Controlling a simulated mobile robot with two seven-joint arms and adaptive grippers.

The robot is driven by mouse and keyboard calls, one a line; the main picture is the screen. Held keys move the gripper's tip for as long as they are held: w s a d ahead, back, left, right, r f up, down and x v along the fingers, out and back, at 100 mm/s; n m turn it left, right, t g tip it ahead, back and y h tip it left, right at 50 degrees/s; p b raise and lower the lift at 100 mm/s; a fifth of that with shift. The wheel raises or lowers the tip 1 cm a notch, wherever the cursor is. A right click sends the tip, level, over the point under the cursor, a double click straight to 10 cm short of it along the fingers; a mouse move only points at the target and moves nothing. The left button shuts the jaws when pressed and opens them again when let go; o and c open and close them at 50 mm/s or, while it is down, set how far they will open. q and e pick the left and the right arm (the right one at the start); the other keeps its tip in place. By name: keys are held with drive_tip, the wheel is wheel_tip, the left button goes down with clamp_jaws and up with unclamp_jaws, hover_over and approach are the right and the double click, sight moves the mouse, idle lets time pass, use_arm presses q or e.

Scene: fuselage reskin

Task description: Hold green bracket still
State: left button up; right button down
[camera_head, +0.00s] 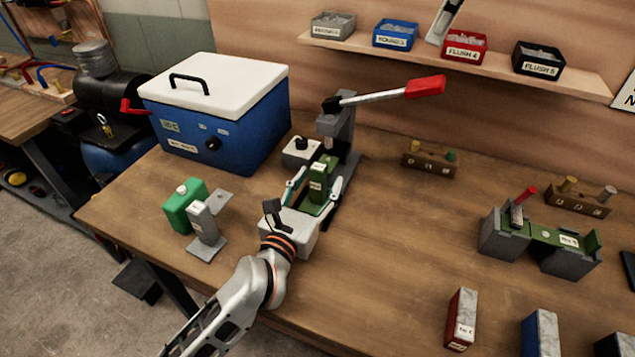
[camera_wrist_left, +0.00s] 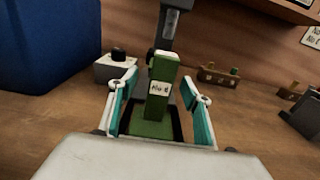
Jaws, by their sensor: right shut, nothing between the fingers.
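The green bracket (camera_head: 318,180) stands upright in a dark fixture in front of the grey lever press (camera_head: 337,132). It shows a white label in the left wrist view (camera_wrist_left: 160,92). My left gripper (camera_head: 311,187) reaches in from the front with its teal-lined fingers on either side of the bracket. In the left wrist view, my left gripper (camera_wrist_left: 159,108) is open, with a gap between each finger and the bracket. The foot of the bracket is partly hidden by the gripper body. My right gripper does not show in either view.
A blue cooler box (camera_head: 215,135) stands at the back left. A green container (camera_head: 183,203) and a grey block stand left of my arm. A grey fixture with a green part (camera_head: 545,237) stands on the right.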

use_arm(q)
drive_tip(key=v, duration=1.2)
drive_tip(key=shift+s, duration=0.1)
